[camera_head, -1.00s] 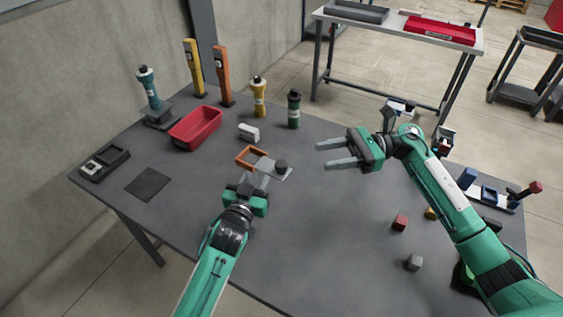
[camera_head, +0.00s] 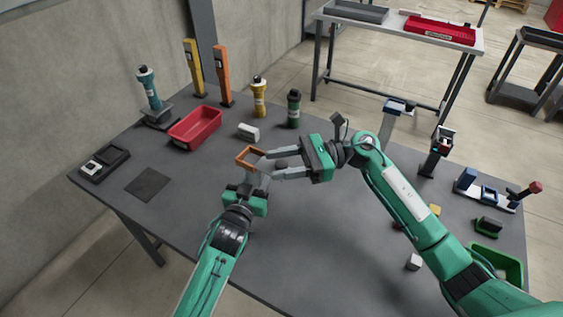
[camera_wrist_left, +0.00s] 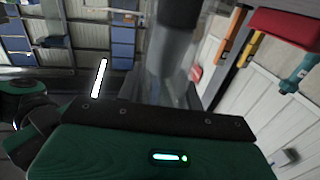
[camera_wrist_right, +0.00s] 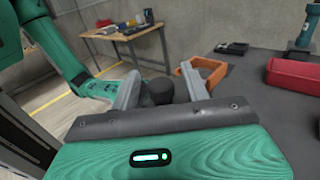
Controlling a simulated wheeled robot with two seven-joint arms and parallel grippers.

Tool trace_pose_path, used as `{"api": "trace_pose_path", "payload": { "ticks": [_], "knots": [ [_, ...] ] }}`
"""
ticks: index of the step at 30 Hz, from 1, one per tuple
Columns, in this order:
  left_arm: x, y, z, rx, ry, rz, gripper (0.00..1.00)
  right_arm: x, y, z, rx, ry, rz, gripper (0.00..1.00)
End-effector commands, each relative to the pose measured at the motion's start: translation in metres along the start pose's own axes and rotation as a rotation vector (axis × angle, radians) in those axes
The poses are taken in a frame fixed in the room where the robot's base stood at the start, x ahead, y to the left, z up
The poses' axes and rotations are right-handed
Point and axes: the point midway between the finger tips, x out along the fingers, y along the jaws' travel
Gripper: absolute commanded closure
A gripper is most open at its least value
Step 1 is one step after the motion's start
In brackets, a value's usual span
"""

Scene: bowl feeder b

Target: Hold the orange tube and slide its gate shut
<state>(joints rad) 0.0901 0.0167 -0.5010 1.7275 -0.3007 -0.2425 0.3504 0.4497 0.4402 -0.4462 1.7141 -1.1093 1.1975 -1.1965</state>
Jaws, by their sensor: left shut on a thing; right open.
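The orange tube (camera_head: 249,157) is a short, square open frame, held above the middle of the table. Its gate is a grey plate with a dark round knob (camera_head: 281,163); the plate sticks out to the right of the frame and is partly hidden by my right fingers. My left gripper (camera_head: 257,180) comes from below and is shut on the orange tube. My right gripper (camera_head: 271,164) is open, with one finger on each side of the knob. In the right wrist view the knob (camera_wrist_right: 160,90) stands between the fingers, with the orange frame (camera_wrist_right: 212,70) just beyond. I cannot tell whether either finger touches the knob.
A red bin (camera_head: 195,128), a white block (camera_head: 248,131) and yellow (camera_head: 259,98) and green (camera_head: 293,108) bottles stand behind. Small blocks (camera_head: 413,262) lie under my right arm. The front middle of the table is clear.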

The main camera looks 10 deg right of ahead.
Motion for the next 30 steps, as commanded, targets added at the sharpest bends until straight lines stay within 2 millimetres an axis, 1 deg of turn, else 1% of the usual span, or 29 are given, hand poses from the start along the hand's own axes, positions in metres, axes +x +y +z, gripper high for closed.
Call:
{"api": "trace_pose_path", "payload": {
  "ticks": [3,4,8,9,10,11,17,24,27,30],
  "knots": [
    [0.0,0.0,0.0,0.0,0.0,0.0,1.0,0.0,0.0,0.0,0.0,0.0,0.0,0.54],
    [0.0,0.0,0.0,0.0,0.0,0.0,1.0,0.0,0.0,0.0,0.0,0.0,0.0,0.58],
    [0.0,0.0,0.0,0.0,0.0,0.0,1.0,0.0,0.0,0.0,0.0,0.0,0.0,0.83],
    [0.0,0.0,0.0,0.0,0.0,0.0,1.0,0.0,0.0,0.0,0.0,0.0,0.0,0.91],
    [0.0,0.0,0.0,0.0,0.0,0.0,1.0,0.0,0.0,0.0,0.0,0.0,0.0,0.97],
    [0.0,0.0,0.0,0.0,0.0,0.0,1.0,0.0,0.0,0.0,0.0,0.0,0.0,1.0],
    [0.0,0.0,0.0,0.0,0.0,0.0,1.0,0.002,-0.003,0.0,0.0,-0.001,0.0,1.0],
    [0.0,0.0,0.0,0.0,0.0,0.0,1.0,0.026,-0.027,0.001,0.0,-0.001,0.0,1.0],
    [0.0,0.0,0.0,0.0,0.0,0.001,1.0,0.031,-0.032,0.0,0.0,0.001,-0.001,1.0],
    [0.0,0.001,0.0,0.001,0.0,0.002,1.0,0.031,-0.032,0.0,0.0,0.001,-0.002,1.0]
  ]
}}
